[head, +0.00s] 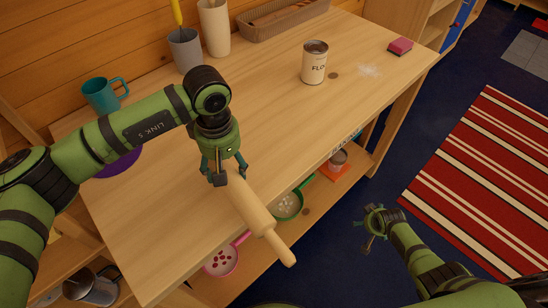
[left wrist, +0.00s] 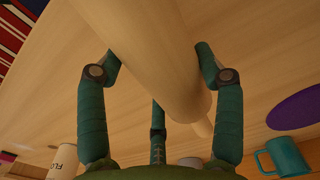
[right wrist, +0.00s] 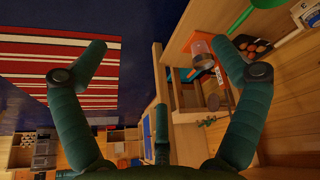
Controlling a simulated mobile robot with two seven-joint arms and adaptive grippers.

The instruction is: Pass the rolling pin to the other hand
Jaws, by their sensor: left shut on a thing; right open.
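The pale wooden rolling pin (head: 257,214) slants from my left gripper (head: 226,172) past the table's front edge, its near handle out over the floor side. My left gripper is shut on the pin close to its far end. In the left wrist view the pin (left wrist: 150,55) runs between the fingers, with its small far handle beyond. My right gripper (head: 374,224) is open and empty, low to the right of the table and apart from the pin.
The table's middle is clear.

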